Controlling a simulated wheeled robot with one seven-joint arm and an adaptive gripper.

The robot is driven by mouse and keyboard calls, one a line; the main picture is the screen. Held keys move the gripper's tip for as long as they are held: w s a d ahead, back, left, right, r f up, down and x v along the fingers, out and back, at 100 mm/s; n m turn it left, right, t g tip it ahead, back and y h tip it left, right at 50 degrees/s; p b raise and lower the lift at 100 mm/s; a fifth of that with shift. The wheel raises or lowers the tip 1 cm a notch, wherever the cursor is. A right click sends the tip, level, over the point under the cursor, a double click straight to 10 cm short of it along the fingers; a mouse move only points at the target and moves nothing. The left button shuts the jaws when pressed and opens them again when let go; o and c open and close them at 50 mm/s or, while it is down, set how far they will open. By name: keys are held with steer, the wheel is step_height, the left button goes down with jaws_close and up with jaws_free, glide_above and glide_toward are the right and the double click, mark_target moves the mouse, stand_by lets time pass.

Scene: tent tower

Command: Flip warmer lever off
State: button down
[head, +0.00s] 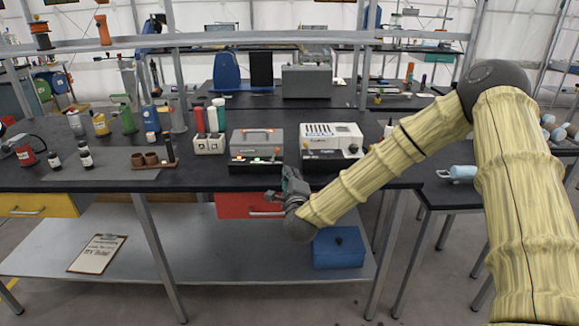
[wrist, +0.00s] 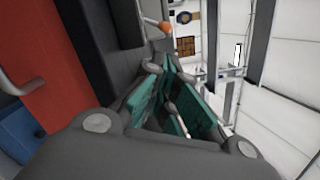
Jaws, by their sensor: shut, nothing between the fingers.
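I cannot tell for sure which is the warmer. Small red, orange and green parts show on their fronts, too small to read as lever positions. My gripper (head: 291,178) is at the table's front edge, below and between the two boxes. In the wrist view, my gripper (wrist: 170,68) has teal pads, is shut and holds nothing. An orange rounded tip (wrist: 165,27), possibly a lever knob, shows just beyond the fingertips.
A red drawer (head: 233,205) with a handle is under the table, close to my gripper. A blue box (head: 338,250) sits on the lower shelf.

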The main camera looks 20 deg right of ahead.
mark_target(275, 154)
steer(key=p+x, duration=0.1)
steer(key=x, duration=0.8)
steer(key=shift+w+p, duration=0.2)
steer(key=shift+p, duration=0.1)
steer(key=shift+a+r+n, duration=0.1)
steer(key=shift+a+n, duration=0.1)
steer(key=shift+n, duration=0.1)
